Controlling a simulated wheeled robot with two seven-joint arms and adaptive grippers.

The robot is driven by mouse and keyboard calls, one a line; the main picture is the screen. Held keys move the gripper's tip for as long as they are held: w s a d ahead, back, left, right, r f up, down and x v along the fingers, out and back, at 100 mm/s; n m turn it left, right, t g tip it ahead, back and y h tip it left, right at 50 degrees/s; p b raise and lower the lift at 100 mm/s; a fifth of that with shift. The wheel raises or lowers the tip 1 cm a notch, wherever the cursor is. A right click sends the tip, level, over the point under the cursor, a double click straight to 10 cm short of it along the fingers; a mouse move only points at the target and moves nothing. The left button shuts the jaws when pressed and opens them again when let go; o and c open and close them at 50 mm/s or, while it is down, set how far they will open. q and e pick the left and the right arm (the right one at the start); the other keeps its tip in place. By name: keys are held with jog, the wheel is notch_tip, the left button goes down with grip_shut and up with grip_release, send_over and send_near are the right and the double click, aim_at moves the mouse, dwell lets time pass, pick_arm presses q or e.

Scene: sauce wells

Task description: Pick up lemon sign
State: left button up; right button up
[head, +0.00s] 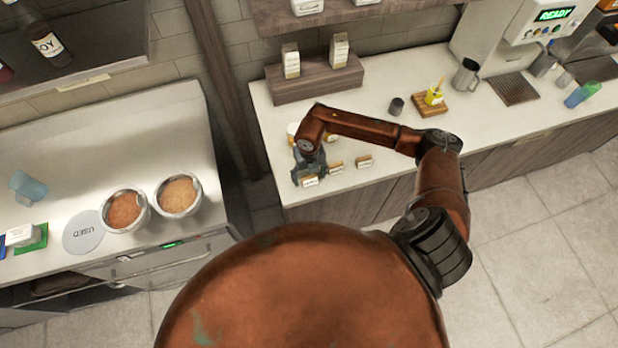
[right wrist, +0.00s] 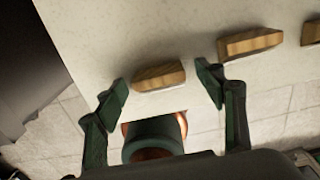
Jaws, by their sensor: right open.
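Several small signs with wooden bases and pale label faces stand near the front edge of the right counter: a left one (head: 310,182), a middle one (head: 336,168) and a right one (head: 364,161). Their lettering is too small to read, so I cannot tell which is lemon. My right gripper (head: 309,163) is open over the left sign. In the right wrist view, the open fingers (right wrist: 162,87) stand either side of the nearest wooden sign base (right wrist: 158,76), with clear gaps. Another sign base (right wrist: 250,43) lies just right of the fingers. My left gripper is out of view.
Pale items behind my right gripper are partly hidden. A dark cup (head: 396,106), a yellow container on a wooden tray (head: 430,104) and a metal pitcher (head: 466,75) stand farther right. A wooden riser (head: 315,84) stands behind. Two food bowls (head: 178,194) sit on the left counter.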

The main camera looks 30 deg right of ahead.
jog(key=shift+c, duration=0.2)
jog(key=c, duration=1)
jog(key=shift+r, duration=0.1)
